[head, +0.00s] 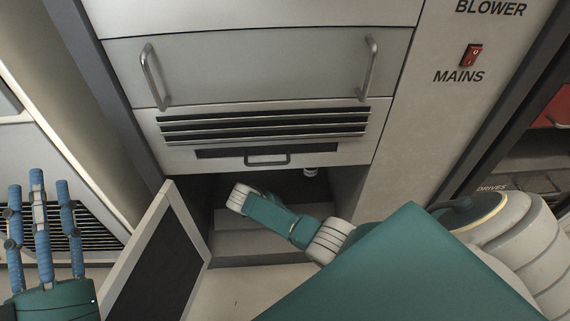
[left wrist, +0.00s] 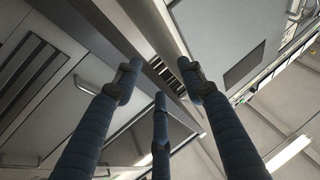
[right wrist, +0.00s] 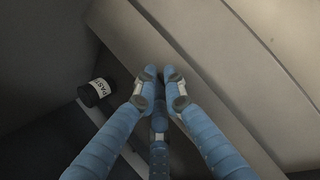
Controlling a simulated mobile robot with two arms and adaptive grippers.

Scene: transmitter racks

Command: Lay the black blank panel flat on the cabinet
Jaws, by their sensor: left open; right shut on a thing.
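I cannot surely make out the black blank panel in any view. My right arm reaches into the open lower bay (head: 228,222) of the cabinet (head: 240,130), and its fingers are hidden in the head view. In the right wrist view my right gripper (right wrist: 160,76) has its fingertips together in front of a pale ledge (right wrist: 225,135). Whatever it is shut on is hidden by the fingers. My left gripper (head: 38,185) is raised at the far left, open and empty, fingers up. It also shows spread in the left wrist view (left wrist: 158,80).
A dark labelled can (right wrist: 95,92) stands left of my right fingers. An open door (head: 158,260) with a dark inner face hangs left of the bay. Above are a small handle (head: 267,160), a louvred vent (head: 265,125) and a drawer (head: 260,75) with two handles.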

